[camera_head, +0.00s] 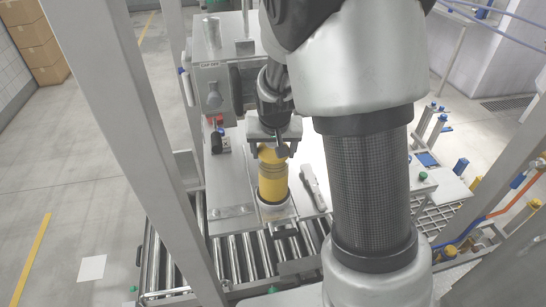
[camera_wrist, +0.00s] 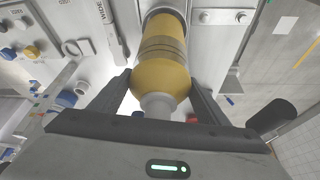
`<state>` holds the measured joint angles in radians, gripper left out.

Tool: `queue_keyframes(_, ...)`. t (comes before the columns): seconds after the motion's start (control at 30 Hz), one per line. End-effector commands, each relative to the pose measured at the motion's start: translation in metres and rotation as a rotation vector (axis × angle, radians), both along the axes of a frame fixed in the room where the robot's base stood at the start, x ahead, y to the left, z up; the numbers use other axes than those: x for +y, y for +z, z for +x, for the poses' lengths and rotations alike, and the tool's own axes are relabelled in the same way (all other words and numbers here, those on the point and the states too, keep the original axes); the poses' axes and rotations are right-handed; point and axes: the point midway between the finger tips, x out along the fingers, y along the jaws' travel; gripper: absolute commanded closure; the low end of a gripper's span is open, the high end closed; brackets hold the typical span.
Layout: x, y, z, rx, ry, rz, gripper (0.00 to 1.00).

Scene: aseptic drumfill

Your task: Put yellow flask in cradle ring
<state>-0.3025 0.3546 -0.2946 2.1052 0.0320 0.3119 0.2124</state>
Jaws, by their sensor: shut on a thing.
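The yellow flask (camera_head: 272,178) stands upright at the front of the steel worktable in the head view. Its lower end sits inside a metal ring, the cradle ring (camera_head: 277,208). My gripper (camera_head: 273,147) is above it with its fingers around the flask's upper part. In the wrist view the yellow flask (camera_wrist: 163,65) runs away from the camera, and my gripper (camera_wrist: 163,88) has one finger on each side of its wide shoulder. The ring rim (camera_wrist: 163,12) shows around the far end. Whether the flask rests on the bottom of the ring is hidden.
A roller conveyor (camera_head: 240,258) runs in front of the table. A grey machine box (camera_head: 215,85) stands behind to the left. A light metal tool (camera_head: 313,187) lies right of the ring. A steel post (camera_head: 125,120) rises at left.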

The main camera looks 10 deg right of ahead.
Motion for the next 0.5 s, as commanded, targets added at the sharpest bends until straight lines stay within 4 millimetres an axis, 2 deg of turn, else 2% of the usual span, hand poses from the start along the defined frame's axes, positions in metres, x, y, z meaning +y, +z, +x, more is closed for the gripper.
queue_keyframes(0.03, 0.000, -0.011, -0.001, 0.004, 0.000, 0.000, 0.69)
queue_keyframes(0.17, 0.000, -0.025, 0.000, 0.002, -0.002, 0.000, 0.69)
queue_keyframes(0.5, 0.000, -0.029, 0.000, 0.000, -0.001, 0.000, 0.69)
